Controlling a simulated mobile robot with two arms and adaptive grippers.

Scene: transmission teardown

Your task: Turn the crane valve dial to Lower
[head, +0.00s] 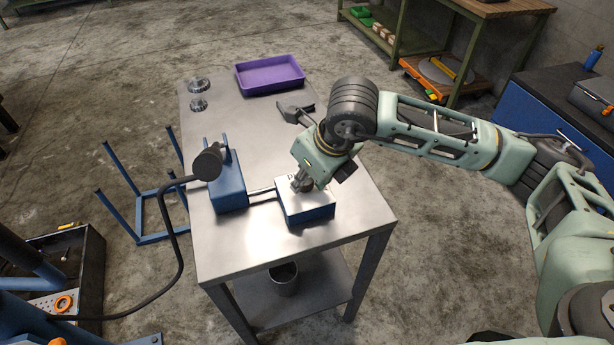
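A small box with a white top face and blue sides (305,207) stands near the front of the metal table. It looks like the valve box, with faint dark marks on its top. My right gripper (301,184) points down at the far part of that top face. The dial cannot be made out; the gripper and wrist cover that spot. The fingers are small and partly hidden by the wrist, so I cannot tell whether they are open, shut or touching the dial. My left gripper is not in view.
The metal table (260,245) also carries a blue block (228,188) joined by a rod to the box, a dark cylinder with a hose (208,163), metal gears (199,86), a purple tray (269,75) and a dark grey tool (291,112). The table's front right is clear.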

